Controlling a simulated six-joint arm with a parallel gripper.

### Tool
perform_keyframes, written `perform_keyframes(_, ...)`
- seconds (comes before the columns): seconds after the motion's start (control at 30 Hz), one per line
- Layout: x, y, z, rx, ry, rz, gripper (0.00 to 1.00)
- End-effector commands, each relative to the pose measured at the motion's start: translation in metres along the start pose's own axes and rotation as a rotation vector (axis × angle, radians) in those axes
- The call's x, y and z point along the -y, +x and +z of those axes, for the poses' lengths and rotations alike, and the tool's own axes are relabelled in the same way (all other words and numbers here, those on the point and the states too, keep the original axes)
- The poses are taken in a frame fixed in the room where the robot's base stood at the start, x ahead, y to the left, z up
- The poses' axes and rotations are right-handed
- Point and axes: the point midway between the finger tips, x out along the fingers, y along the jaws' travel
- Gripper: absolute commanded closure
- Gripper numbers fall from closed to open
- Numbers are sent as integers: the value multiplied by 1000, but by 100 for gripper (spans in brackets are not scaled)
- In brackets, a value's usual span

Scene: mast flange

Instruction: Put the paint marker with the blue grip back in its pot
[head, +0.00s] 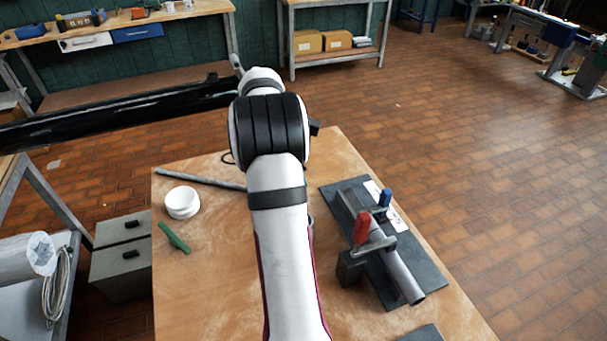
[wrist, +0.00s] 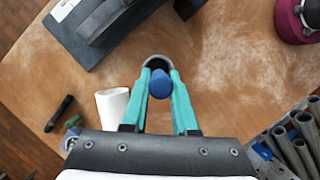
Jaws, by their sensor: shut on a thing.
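In the wrist view my gripper (wrist: 160,80) has its two teal fingers closed on a rounded blue piece (wrist: 160,84), the blue grip of the paint marker. I see it nearly end-on, so the rest of the marker is hidden. A pale round rim with a dark opening (wrist: 157,59), which looks like the pot, lies just beyond the fingertips. The blue end overlaps it in the picture; I cannot tell whether the marker is inside it or above it. In the head view my arm hides the gripper and the marker.
A clamp with red (head: 362,227) and blue handles stands on a dark plate (head: 424,268) at the right. At the left are a white round container (head: 182,203) and a green piece (head: 174,238). The wrist view shows a white cylinder (wrist: 112,106) beside the fingers and several grey tubes (wrist: 290,150).

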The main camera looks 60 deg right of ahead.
Motion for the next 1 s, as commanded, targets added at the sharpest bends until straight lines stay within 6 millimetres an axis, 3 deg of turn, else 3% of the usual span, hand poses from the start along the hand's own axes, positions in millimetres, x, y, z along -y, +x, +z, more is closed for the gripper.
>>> perform_keyframes(0.5,0,49,-16,0,1,-1,100)
perform_keyframes(1.0,0,53,-18,0,3,-1,100)
